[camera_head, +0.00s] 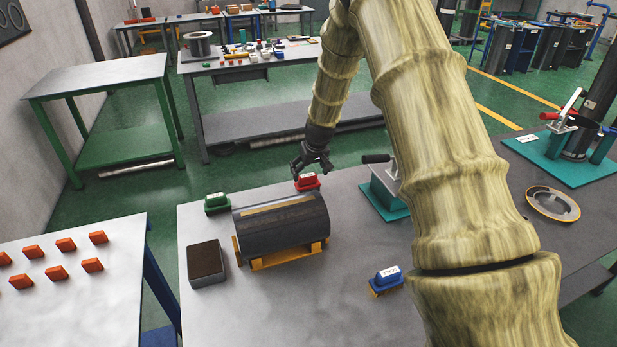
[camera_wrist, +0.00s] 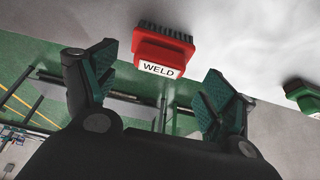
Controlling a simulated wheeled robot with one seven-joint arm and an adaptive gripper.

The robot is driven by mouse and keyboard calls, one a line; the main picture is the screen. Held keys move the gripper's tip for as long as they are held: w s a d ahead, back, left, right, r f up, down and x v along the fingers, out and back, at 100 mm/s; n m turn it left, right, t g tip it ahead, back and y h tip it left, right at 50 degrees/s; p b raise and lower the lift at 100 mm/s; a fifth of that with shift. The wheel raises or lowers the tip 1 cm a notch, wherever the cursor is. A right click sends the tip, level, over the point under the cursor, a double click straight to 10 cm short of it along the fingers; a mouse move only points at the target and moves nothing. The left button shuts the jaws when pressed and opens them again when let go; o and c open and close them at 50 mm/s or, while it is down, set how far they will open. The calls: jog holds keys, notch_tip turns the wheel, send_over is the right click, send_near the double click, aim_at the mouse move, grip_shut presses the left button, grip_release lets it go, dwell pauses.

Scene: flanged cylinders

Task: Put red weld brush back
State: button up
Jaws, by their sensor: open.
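The red weld brush (camera_head: 307,182) sits on the grey table near its far edge, just behind the dark cylinder. In the wrist view the red brush (camera_wrist: 163,52) shows its WELD label and dark bristles, ahead of the gap between my fingers. My gripper (camera_head: 311,164) is above and close to the brush. Its two fingers (camera_wrist: 155,88) are spread apart with nothing between them. I cannot tell whether a fingertip touches the brush.
A dark cylinder (camera_head: 281,222) lies on a yellow cradle (camera_head: 283,256). A green brush (camera_head: 216,203), a brown-topped block (camera_head: 205,263) and a blue brush (camera_head: 386,279) stand around it. A teal-based clamp (camera_head: 384,196) is to the right. The table's front middle is clear.

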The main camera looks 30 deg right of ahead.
jog(key=b+v, duration=0.1)
jog(key=v, duration=0.6)
jog(key=shift+s+r+b, duration=0.2)
jog(key=shift+r+b, duration=0.1)
jog(key=shift+b, duration=0.05)
jog(key=shift+f, duration=0.1)
